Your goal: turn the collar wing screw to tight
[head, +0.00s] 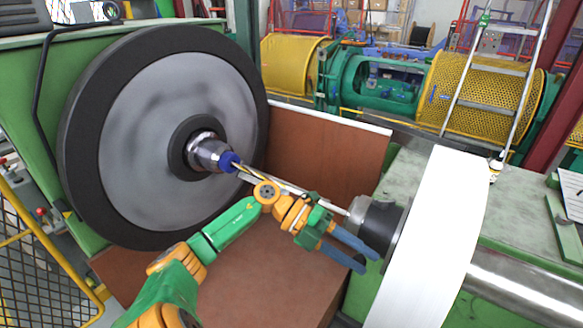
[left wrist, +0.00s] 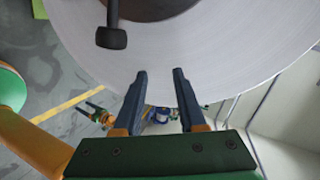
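The black collar (head: 382,222) sits on the shaft against the white disc, with a metal nose on its left. In the left wrist view a black wing screw (left wrist: 112,38), a stem with a wide head, sticks out from the collar's dark hub (left wrist: 150,8). I cannot make out the screw in the head view. My left gripper (head: 368,262) is open and empty just below the collar. In the left wrist view its fingers (left wrist: 160,72) stand apart, below and right of the screw, not touching it. A small green and orange part (left wrist: 100,114) there may be my right arm.
The large white disc (head: 432,240) stands right beside the collar. A thin rod runs left to a blue-tipped spindle (head: 228,161) on the big dark wheel (head: 165,130). A brown panel (head: 265,265) lies below my arm. A ladder (head: 500,70) stands behind.

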